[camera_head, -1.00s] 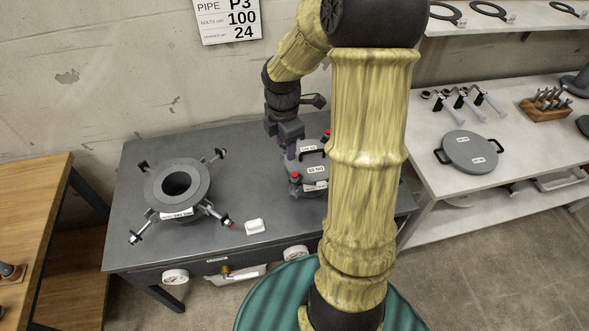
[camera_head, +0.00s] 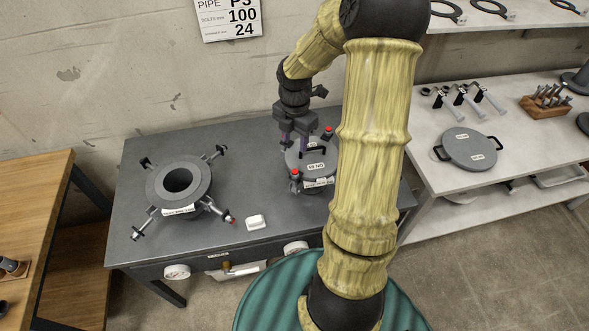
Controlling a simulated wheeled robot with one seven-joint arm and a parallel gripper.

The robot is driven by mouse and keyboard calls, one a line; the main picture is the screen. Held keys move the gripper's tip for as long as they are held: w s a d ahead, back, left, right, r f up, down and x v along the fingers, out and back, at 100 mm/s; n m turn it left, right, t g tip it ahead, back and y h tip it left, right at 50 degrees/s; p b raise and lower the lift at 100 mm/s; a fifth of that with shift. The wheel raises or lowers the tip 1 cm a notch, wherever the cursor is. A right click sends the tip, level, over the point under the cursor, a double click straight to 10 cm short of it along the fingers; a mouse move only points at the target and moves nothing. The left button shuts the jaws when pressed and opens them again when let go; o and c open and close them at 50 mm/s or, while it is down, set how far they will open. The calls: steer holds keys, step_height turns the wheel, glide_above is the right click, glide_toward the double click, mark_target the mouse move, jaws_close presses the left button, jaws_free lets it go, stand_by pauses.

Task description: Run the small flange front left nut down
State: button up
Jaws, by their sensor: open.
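The small flange (camera_head: 310,162) is a grey round cover with a black handle and white labels, on the right part of the dark workbench. A red-topped bolt or nut (camera_head: 295,173) shows at its front left, and another red top (camera_head: 328,131) at its back right. My gripper (camera_head: 294,141) points down over the back left part of the flange, its purple-grey fingers apart with nothing seen between them. Whether the fingertips touch anything there is too small to tell. My arm hides the flange's right side.
A larger open flange (camera_head: 178,185) with swing bolts sits on the bench's left. A small white block (camera_head: 256,222) lies near the front edge. The right table holds a grey lid (camera_head: 468,149), wrenches (camera_head: 464,101) and a wooden block (camera_head: 547,105) of tools.

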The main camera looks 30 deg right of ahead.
mark_target(295, 171)
step_height(295, 171, down, 14)
stand_by(0.5)
steer(key=shift+c, duration=0.2)
jaws_close()
